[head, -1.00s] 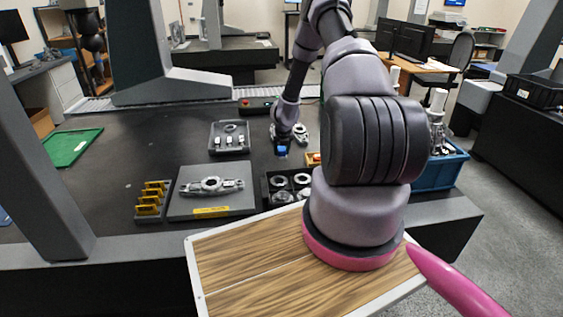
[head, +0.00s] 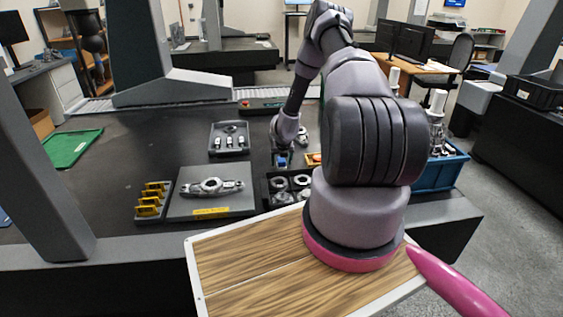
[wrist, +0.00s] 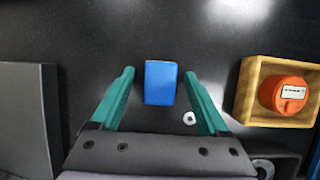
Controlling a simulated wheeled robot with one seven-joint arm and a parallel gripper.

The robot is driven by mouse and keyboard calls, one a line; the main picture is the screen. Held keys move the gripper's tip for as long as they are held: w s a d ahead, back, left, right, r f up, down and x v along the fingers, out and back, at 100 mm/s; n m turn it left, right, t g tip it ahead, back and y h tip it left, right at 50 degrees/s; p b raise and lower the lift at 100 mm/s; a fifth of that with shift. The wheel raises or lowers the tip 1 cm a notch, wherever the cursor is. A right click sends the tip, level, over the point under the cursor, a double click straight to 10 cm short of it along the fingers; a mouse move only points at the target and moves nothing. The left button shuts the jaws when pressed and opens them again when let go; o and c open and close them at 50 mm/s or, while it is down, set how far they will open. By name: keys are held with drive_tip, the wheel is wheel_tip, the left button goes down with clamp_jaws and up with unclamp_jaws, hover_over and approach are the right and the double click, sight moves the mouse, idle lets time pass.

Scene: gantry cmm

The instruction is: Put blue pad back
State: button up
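The blue pad (wrist: 160,83) is a small blue block on the dark table surface (wrist: 200,38). In the head view the blue pad (head: 282,161) shows just below my gripper (head: 283,153). In the wrist view my gripper (wrist: 159,76) is open, with one teal finger on each side of the pad. A dark gap shows between the pad and each finger. Whether the fingertips reach down to the pad's height is hard to tell. A small white ring (wrist: 189,118) lies close to the pad, near the right finger.
A wooden box (wrist: 246,92) holding an orange round part (wrist: 285,94) stands right of the pad. A grey plate (wrist: 25,110) lies left. A black tray of rings (head: 266,190) is nearer the front. A grey tray (head: 215,151) with small parts stands left.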

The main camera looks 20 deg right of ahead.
drive_tip(key=s+a+r+n+t+y, duration=0.1)
drive_tip(key=s+a+r+n, duration=0.35)
drive_tip(key=r, duration=1.05)
drive_tip(key=s+a+r+n+t+y, duration=0.15)
drive_tip(key=a+r+n, duration=0.5)
drive_tip(key=r, duration=0.85)
drive_tip(key=s+a+r+n, duration=0.35)
drive_tip(key=r+n, duration=0.35)
drive_tip(key=r, duration=0.9)
drive_tip(key=s+a+r+n, duration=0.1)
drive_tip(key=s+r+n, duration=0.3)
drive_tip(key=s, duration=0.5)
drive_tip(key=s+a+r+n, duration=0.1)
drive_tip(key=s+r+n, duration=0.3)
drive_tip(key=s+n, duration=0.3)
drive_tip(key=s+a+r+n, duration=0.1)
drive_tip(key=s+r+n, duration=0.3)
drive_tip(key=s, duration=0.7)
drive_tip(key=shift+s+a+r+n+y, duration=0.25)
drive_tip(key=shift+a+n+y, duration=0.15)
drive_tip(key=shift+n, duration=0.7)
